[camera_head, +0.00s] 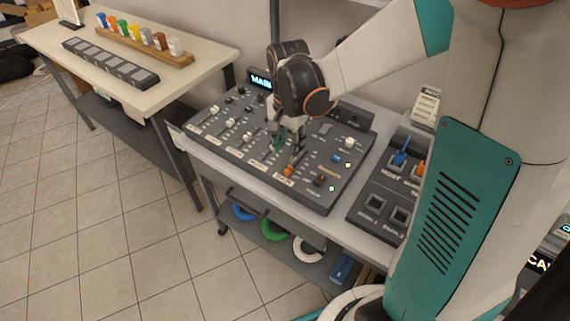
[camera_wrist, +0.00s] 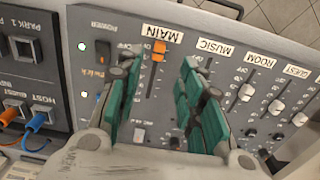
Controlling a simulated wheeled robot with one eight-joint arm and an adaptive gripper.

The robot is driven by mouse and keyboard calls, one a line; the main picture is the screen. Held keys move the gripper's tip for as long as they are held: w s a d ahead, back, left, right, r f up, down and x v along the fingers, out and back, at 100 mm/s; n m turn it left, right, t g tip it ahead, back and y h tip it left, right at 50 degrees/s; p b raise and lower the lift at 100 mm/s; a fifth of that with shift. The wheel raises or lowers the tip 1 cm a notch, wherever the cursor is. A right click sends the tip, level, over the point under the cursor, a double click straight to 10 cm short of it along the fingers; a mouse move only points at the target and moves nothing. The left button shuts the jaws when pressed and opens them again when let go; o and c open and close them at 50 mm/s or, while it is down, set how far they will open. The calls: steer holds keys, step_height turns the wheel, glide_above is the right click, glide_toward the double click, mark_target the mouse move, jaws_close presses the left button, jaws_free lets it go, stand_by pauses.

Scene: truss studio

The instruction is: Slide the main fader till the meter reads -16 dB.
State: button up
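The main fader is an orange knob (camera_wrist: 159,50) at the MAIN-label end of its slot in the wrist view. In the head view the orange knob (camera_head: 288,171) is near the mixing desk's front edge. My gripper (camera_wrist: 161,67) is open, with its green-padded fingers on either side of the MAIN column. The knob lies between and slightly beyond the fingertips, with gaps on both sides. In the head view my gripper (camera_head: 287,142) hangs over the desk just behind the knob. The meter display (camera_head: 261,79) shows the start of "MAIN"; my arm hides its reading.
A panel with HOST and GUEST cables (camera_head: 385,190) stands right of the desk. A side table (camera_head: 150,98) with coloured items is at the left.

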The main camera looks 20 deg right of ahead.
mark_target(287, 169)
step_height(287, 169, down, 9)
steer(key=b, duration=0.3)
jaws_close()
